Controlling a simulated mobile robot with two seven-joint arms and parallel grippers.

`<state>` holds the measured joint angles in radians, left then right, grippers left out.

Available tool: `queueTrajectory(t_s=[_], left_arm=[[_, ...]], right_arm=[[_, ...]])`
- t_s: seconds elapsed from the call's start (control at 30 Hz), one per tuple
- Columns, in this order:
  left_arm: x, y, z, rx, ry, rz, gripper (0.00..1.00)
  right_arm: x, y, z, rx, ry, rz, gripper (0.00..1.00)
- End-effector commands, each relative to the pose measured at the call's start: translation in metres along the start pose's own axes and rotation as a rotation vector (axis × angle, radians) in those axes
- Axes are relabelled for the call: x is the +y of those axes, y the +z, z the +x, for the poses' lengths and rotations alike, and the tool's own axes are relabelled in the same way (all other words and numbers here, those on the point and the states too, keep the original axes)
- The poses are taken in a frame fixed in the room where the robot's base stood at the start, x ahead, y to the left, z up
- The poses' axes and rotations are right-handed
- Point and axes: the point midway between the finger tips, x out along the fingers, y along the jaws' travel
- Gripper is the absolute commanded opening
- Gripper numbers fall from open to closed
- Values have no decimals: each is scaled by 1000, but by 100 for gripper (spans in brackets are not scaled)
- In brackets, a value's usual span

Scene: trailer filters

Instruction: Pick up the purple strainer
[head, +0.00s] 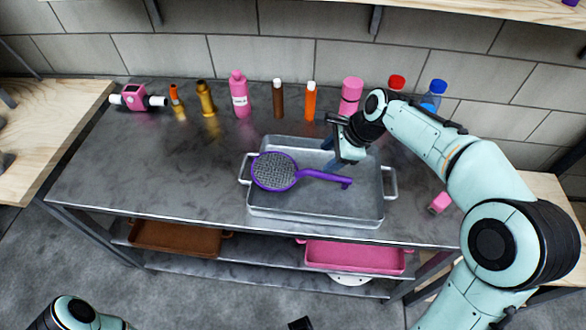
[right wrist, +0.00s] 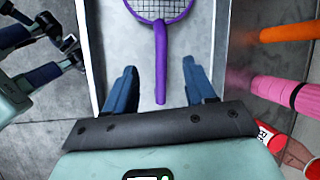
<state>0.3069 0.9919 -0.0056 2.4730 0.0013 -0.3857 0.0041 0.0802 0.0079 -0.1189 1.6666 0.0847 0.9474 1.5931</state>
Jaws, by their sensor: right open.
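The purple strainer (head: 275,171) lies in a grey metal tray (head: 310,213) on the table in the head view, its round mesh to the left and its handle to the right. My right gripper (head: 334,164) is open above the tray, by the handle. In the right wrist view the strainer's handle (right wrist: 160,62) points down the picture between the two blue fingers of the right gripper (right wrist: 160,70), with a gap on each side. Part of my left arm shows at the bottom left of the head view. I cannot make out its jaws.
Bottles, among them a pink bottle (head: 239,98) and an orange bottle (head: 310,102), stand along the wall behind the tray. A small pink block (head: 439,203) lies right of it. A brown tray (head: 176,238) and a pink tray (head: 355,257) sit on the lower shelf.

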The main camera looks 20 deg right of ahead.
Motion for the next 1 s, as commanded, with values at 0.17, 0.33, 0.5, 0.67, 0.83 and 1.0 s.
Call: queueTrajectory(t_s=[0.17,0.33,0.5,0.67,0.83,1.0], left_arm=[[-2,0,6,-2,-1,-2,85],[-3,-1,8,2,0,-1,85],[-3,-2,9,4,0,-1,85],[-3,-3,11,6,1,0,85],[-3,-4,13,10,2,0,85],[-3,-4,13,12,2,1,85]], right_arm=[[1,0,38,1,6,-1,55],[1,0,63,1,3,-2,55],[0,1,74,0,3,-2,55],[-2,4,96,1,5,-2,55],[-3,5,118,1,3,-1,55],[-3,6,123,0,1,-1,55]])
